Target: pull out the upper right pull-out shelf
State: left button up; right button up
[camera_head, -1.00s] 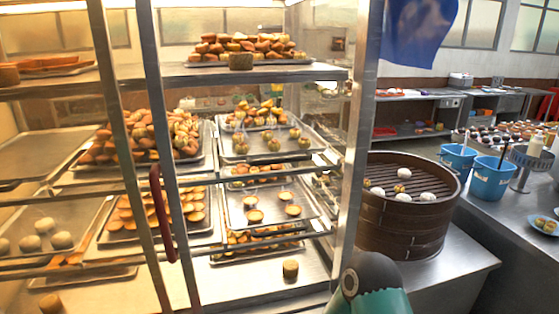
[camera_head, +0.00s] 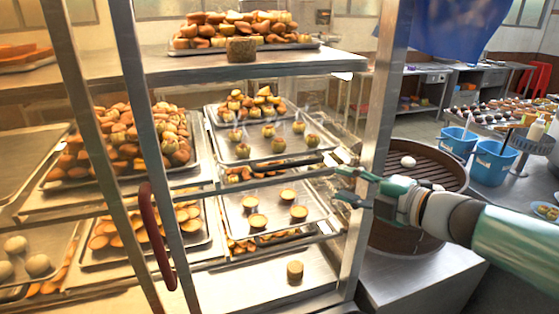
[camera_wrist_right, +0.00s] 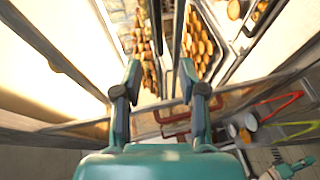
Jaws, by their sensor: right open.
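The glass-fronted cabinet holds trays on shelves in its right half. The upper right pull-out shelf (camera_head: 320,157) appears to be the one under the tray (camera_head: 292,156) of small pastries, and it looks pushed in. My right gripper (camera_head: 340,186) is open and empty at the cabinet's right post, near the right end of that shelf's front. I cannot tell whether it touches anything. In the right wrist view the two fingers of my right gripper (camera_wrist_right: 160,72) are spread apart, with cabinet bars and pastries beyond them. My left gripper is not in view.
A dark red handle (camera_head: 152,235) stands out from the cabinet front. The metal post (camera_head: 378,135) is close to my right gripper. A round bamboo steamer (camera_head: 385,238) stands right behind my right arm. Blue buckets (camera_head: 492,163) stand farther right.

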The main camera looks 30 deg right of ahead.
aim_at(291, 167)
jog(key=x, duration=1.6)
jog(key=shift+w+a+r, duration=0.1)
jog(key=shift+w+a, duration=0.1)
jog(key=shift+w, duration=0.2)
jog(key=shift+c, duration=0.3)
grip_shut()
